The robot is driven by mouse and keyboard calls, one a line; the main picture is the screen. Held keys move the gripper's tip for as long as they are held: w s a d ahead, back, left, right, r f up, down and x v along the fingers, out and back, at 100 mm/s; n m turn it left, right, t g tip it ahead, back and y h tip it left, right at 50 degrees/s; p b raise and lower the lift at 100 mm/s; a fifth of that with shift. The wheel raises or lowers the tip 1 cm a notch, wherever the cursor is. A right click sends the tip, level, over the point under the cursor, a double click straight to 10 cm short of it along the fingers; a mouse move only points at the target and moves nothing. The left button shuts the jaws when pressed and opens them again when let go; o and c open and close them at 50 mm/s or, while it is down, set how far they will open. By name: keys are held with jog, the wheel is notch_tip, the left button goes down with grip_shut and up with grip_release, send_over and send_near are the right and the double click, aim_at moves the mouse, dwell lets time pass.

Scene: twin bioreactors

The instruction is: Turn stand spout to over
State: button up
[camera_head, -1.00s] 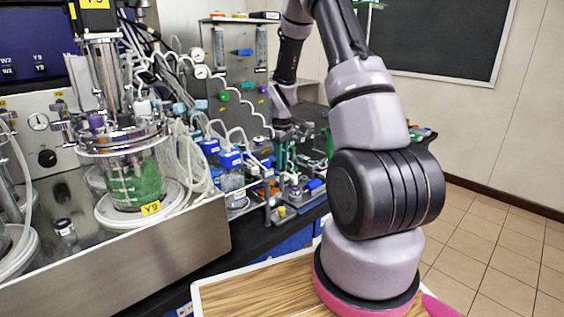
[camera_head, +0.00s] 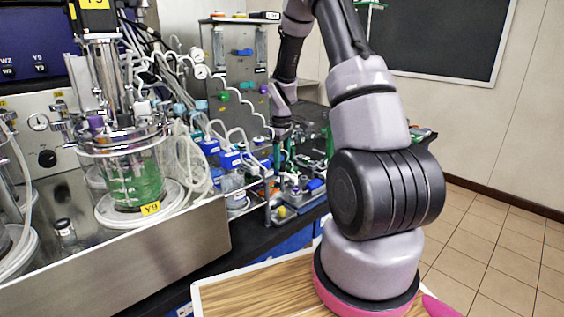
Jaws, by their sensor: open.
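My gripper (camera_head: 283,132) is small and dark in the head view, at the end of my arm, which reaches over the far part of the black bench. It points down above the crowded small apparatus. Its fingers are apart, and I see nothing held between them. A grey metal stand (camera_head: 268,203) rises at the bench's front edge, below and slightly left of my gripper. I cannot make out the spout or which way it points among the clutter. I cannot tell whether my gripper touches anything there.
A glass bioreactor with green contents (camera_head: 136,184) stands on the left on a steel tray (camera_head: 140,262). Blue-capped bottles (camera_head: 232,182) with tubing crowd the bench left of my gripper. A panel with gauges (camera_head: 238,95) stands behind. The floor at right (camera_head: 490,240) is clear.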

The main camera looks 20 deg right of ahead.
notch_tip(320, 180, up, 10)
dwell(0.4)
jog(key=s+a+r+m+t, duration=0.25)
jog(key=s+r, duration=0.25)
jog(key=r, duration=0.3)
jog(key=s+a+r+m+t, duration=0.1)
jog(key=s+a+r+m, duration=0.2)
jog(key=s+r, duration=0.4)
jog(key=s+a+r+m+t+y, duration=0.1)
jog(key=s+a+r+m+t, duration=0.1)
jog(key=s, duration=0.5)
jog(key=s+a+r+m+t+y, duration=0.1)
jog(key=s+r+m, duration=0.3)
jog(key=s, duration=0.4)
jog(key=shift+a+r+t, duration=0.35)
jog(key=shift+a+r, duration=0.3)
jog(key=shift+r, duration=0.05)
